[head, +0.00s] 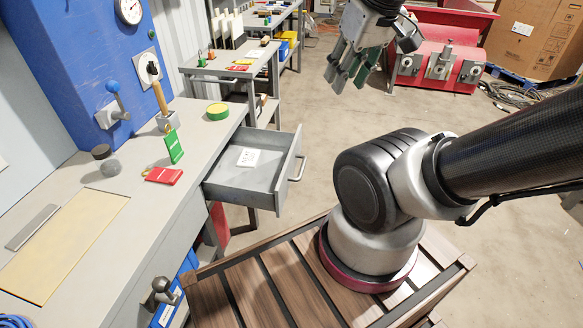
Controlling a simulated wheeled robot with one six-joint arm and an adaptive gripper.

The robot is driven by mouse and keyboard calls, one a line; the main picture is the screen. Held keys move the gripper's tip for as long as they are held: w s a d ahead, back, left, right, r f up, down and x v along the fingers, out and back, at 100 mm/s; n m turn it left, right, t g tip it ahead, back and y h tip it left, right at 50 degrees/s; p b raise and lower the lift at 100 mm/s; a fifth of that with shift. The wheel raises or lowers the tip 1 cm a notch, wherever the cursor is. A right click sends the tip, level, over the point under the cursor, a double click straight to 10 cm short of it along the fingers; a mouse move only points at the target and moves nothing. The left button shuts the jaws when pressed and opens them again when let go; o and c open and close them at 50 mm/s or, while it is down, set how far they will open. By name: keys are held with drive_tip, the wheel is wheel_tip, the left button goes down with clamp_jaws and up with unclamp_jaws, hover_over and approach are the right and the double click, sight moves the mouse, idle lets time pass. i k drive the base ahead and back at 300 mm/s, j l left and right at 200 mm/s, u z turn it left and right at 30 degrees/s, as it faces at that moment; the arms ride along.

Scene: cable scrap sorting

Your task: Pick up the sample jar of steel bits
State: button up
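I cannot make out for sure a sample jar of steel bits in the head view. A small grey rounded object (111,167) and a dark round object (101,151) sit on the workbench (150,205) at left, too small to identify. My gripper (349,77) hangs at the top centre over the floor, fingers pointing down. Its fingers look apart with nothing between them. It is well to the right of the bench and away from both objects.
An open drawer (235,185) holding a white card juts out from the bench. Red (164,176) and green (174,146) tags, a green-and-yellow tape roll (217,111) and a yellow board (62,245) lie on the bench. A blue machine (90,60) stands behind.

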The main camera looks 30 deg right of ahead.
sight(107, 162)
drive_tip(key=j+u, duration=0.85)
drive_tip(key=l, duration=0.1)
